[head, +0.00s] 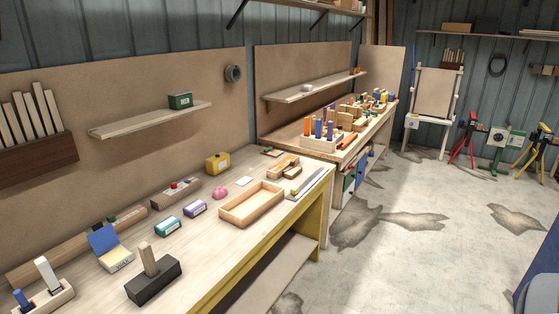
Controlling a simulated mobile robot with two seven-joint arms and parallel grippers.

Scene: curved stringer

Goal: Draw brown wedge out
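A brown wedge (149,259) stands upright in a dark block (155,284) near the front of the pale workbench. Its lower end is hidden inside the block, and its upper part sticks out above the top face. Neither of my grippers is in view.
Left of the block are an open blue box (104,241) and a pale holder (52,298) with a white and a blue piece upright. A teal box (168,227), purple box (195,208) and empty wooden tray (252,204) lie behind. The bench's yellow front edge is right of the block.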

